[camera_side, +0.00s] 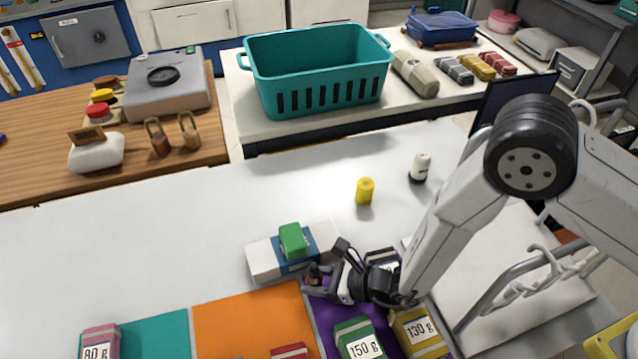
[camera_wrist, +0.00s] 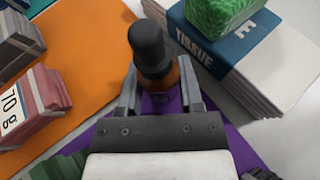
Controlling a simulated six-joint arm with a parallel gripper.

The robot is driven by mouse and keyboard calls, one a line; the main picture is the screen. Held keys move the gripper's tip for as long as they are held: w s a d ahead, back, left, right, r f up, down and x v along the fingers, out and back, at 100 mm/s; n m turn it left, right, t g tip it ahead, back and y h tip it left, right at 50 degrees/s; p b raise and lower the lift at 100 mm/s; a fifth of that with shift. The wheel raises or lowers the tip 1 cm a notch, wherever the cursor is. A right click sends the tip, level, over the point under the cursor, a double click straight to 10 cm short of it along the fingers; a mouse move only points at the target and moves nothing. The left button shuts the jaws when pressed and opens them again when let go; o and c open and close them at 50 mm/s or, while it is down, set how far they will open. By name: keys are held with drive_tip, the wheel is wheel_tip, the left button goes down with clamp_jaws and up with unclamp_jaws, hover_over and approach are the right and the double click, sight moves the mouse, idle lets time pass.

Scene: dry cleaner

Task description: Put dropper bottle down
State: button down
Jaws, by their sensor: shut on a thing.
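The dropper bottle (camera_wrist: 150,50) has a black cap and an amber body and looks upright in the wrist view. My gripper (camera_wrist: 160,88) is shut on it, one finger on each side of the body. In the side view my gripper (camera_side: 322,284) is low over the purple mat (camera_side: 328,318), and the bottle (camera_side: 314,272) is a small brown and dark shape at the fingers. Whether its base touches the surface is hidden.
A tissue pack (camera_side: 263,260) with a green block (camera_side: 293,240) on top lies close beside the bottle. An orange mat (camera_side: 250,320) adjoins the purple one. Labelled weight packs (camera_side: 360,340) stand near. A yellow cylinder (camera_side: 365,191) and white bottle (camera_side: 419,167) stand farther back.

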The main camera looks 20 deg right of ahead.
drive_tip(key=shift+c, duration=1.2)
unclamp_jaws()
drive_tip(key=shift+r, duration=0.1)
drive_tip(key=shift+v, duration=3.75)
drive_tip(key=shift+s, duration=0.1)
drive_tip(key=shift+c, duration=0.2)
